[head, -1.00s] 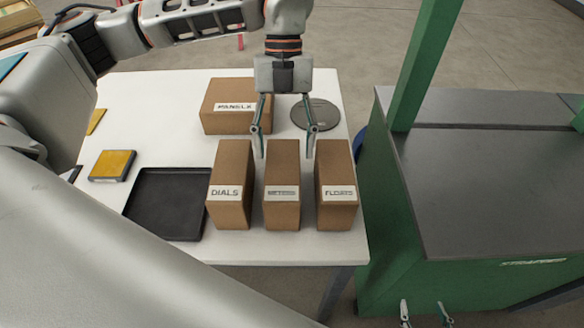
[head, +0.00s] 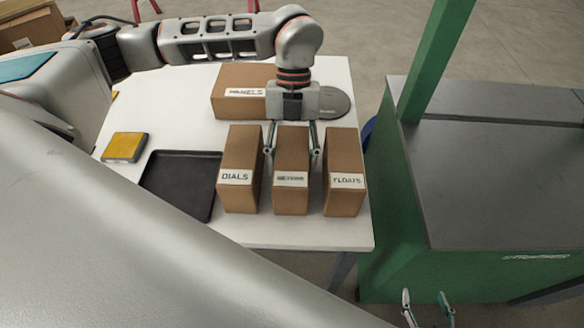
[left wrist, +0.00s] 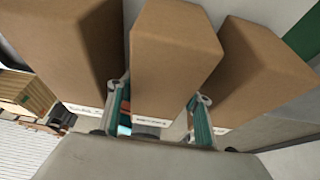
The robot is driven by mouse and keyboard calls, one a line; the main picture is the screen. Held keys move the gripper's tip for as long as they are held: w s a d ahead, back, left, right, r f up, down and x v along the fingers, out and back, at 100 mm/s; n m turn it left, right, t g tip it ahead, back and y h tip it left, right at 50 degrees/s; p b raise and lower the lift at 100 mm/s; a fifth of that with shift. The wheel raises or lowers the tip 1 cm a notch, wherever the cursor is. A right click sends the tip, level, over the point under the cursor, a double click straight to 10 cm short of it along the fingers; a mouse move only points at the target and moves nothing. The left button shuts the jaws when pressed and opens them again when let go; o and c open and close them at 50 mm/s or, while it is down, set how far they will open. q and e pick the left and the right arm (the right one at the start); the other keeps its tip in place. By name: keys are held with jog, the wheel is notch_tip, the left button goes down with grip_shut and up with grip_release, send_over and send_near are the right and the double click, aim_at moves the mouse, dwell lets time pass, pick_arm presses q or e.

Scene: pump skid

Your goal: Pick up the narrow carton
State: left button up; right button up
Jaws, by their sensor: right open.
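Three upright brown cartons of similar width stand in a row on the white table. The middle narrow carton (head: 291,190) has a label too small to read; it also shows in the left wrist view (left wrist: 170,60). The carton marked DIALS (head: 239,190) is on its left and the carton marked FLOATS (head: 344,190) on its right. My left gripper (head: 292,154) is open, pointing down, with one finger on each side of the middle carton's upper part. In the left wrist view a gap shows by the right finger. My right gripper (head: 428,304) is open and empty at the bottom right.
A wider carton marked PANELS (head: 236,80) and a grey disc (head: 332,102) are behind the row. A black tray (head: 180,180) and a yellow-topped block (head: 125,147) are to the left. A green skid with a grey top (head: 480,190) and green post stand right of the table.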

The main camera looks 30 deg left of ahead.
pick_arm(q)
jog(key=c, duration=0.4)
jog(key=shift+r, duration=0.15)
